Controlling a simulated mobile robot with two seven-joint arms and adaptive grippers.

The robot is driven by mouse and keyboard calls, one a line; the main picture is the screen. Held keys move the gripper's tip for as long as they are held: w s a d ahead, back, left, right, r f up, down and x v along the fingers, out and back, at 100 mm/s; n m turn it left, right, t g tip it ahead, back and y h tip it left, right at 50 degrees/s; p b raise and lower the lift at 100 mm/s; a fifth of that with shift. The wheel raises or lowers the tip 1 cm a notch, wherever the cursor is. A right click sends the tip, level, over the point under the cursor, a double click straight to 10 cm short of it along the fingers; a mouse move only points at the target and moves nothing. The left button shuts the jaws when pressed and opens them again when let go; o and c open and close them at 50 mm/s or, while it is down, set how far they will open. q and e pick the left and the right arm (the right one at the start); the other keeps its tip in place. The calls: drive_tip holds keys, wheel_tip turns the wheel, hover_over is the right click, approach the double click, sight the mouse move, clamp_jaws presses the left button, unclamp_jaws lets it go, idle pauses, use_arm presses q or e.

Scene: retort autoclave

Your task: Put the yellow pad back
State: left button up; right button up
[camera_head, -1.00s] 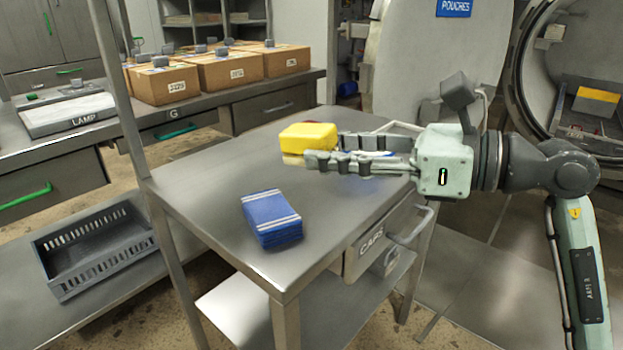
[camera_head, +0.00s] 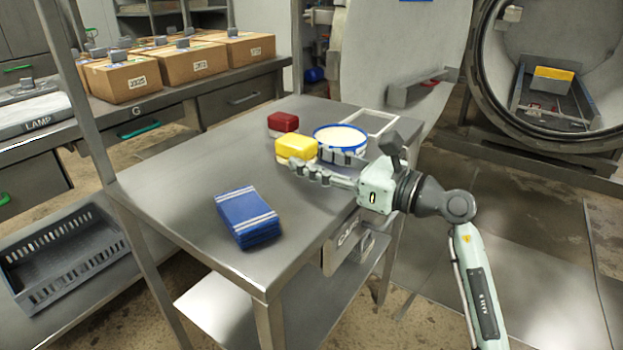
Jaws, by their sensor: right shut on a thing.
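The yellow pad (camera_head: 296,148) is a rounded yellow block with a pale underside, over the far part of the steel table (camera_head: 185,180). My right gripper (camera_head: 308,163) reaches in from the right and is shut on the yellow pad at its near right side. I cannot tell whether the pad touches the table top. A red pad (camera_head: 283,122) of similar shape lies just behind it. A blue-rimmed round tub (camera_head: 341,133) with pale contents stands just right of the yellow pad, partly hidden by the gripper. My left gripper is not in view.
A stack of blue cloths (camera_head: 247,217) lies at the table's front. A white open frame (camera_head: 370,121) sits at the far right corner. The table's left middle is clear. Cardboard boxes (camera_head: 192,66) stand on the back bench; the open autoclave (camera_head: 545,70) is at right.

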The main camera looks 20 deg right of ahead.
sight(312, 190)
drive_tip(key=shift+w+a+f, duration=0.1)
drive_tip(key=shift+w+f, duration=0.1)
wheel_tip(312, 190, down, 4)
drive_tip(key=shift+r, duration=0.25)
drive_tip(key=shift+f, duration=0.25)
drive_tip(key=shift+f+b, duration=0.15)
drive_tip(key=shift+b, duration=0.2)
drive_tip(key=o, duration=0.7)
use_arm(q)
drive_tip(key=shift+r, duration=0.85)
use_arm(e)
drive_tip(key=o, duration=0.4)
drive_tip(key=shift+o, duration=0.2)
